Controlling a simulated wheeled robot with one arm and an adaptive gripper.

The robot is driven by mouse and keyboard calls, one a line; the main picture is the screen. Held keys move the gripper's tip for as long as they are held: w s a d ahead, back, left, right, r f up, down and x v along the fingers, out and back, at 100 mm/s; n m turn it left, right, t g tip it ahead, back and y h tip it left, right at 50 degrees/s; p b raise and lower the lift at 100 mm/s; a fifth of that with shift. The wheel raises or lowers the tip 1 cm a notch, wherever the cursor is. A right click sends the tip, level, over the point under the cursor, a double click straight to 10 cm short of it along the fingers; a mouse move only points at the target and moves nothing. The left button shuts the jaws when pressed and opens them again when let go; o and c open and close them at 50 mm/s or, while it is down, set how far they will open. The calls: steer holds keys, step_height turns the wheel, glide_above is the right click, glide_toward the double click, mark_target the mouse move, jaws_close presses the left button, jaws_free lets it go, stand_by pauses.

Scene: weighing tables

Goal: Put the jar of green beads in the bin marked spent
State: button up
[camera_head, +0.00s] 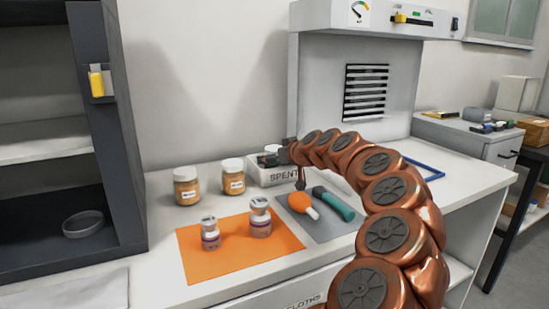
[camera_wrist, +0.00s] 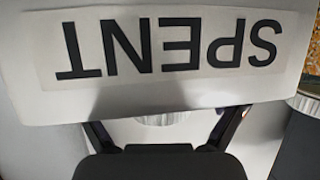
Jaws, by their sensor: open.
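The white bin marked SPENT (camera_head: 272,176) stands at the back of the table. Its lettered wall fills the upper wrist view, upside down (camera_wrist: 60,100). A white lid (camera_head: 271,149) shows above the bin's rim in the head view. A white ribbed lid (camera_wrist: 160,118) also shows between my fingers in the wrist view. I cannot tell whether this is the jar of green beads, as its contents are hidden. My gripper (camera_wrist: 160,135) is open at the bin, its fingers either side of the lid. In the head view, the gripper is mostly hidden at the arm's end.
Two white-lidded jars of tan contents (camera_head: 187,190) (camera_head: 233,180) stand left of the bin. Two small labelled vials (camera_head: 210,236) (camera_head: 260,220) stand on an orange mat (camera_head: 205,268). A grey mat (camera_head: 320,232) holds an orange-bulbed tool (camera_head: 300,203) and a teal-handled one (camera_head: 335,203).

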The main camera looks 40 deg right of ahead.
steer(key=shift+r, duration=0.2)
steer(key=shift+s+r, duration=0.1)
steer(key=shift+s, duration=0.1)
steer(key=v, duration=1.1)
steer(key=shift+s+p, duration=0.3)
steer(key=shift+r, duration=0.15)
